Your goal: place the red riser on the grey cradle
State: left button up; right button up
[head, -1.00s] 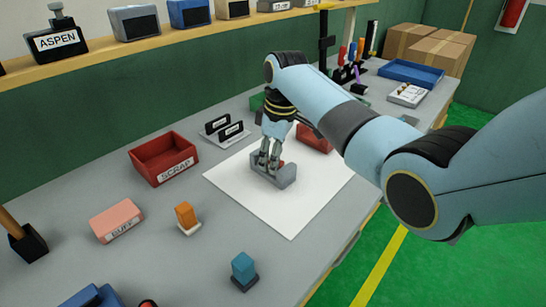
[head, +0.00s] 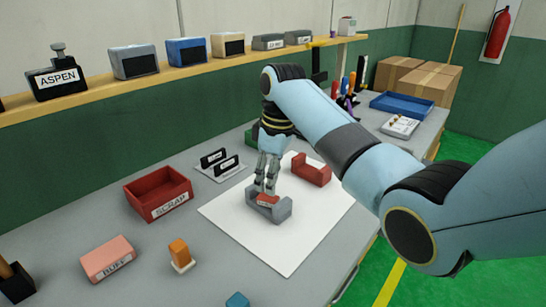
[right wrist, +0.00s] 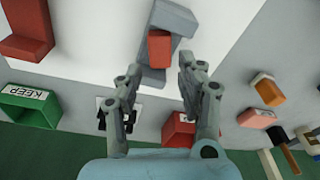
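The grey cradle (head: 277,214) sits on the white sheet, its ends standing up. My right gripper (head: 265,188) is just above the riser, fingers pointing down. In the right wrist view, the fingers of the right gripper (right wrist: 160,65) are spread apart, with the red riser (right wrist: 160,48) lying beyond the tips on the grey cradle (right wrist: 174,18). The riser appears free of both fingers. My left gripper is not in view.
A larger red cradle (head: 311,171) stands behind on the white sheet (head: 285,248). A red SCRAP bin (head: 158,193), a pink BUFF block (head: 107,259) and an orange block (head: 179,252) lie to the left. A green KEEP bin (right wrist: 30,106) shows in the right wrist view.

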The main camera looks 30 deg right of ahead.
aim_at(274, 198)
notch_tip(274, 198, up, 7)
jog(key=shift+s+d, duration=0.3)
jog(key=shift+s, duration=0.05)
jog(key=shift+r, duration=0.1)
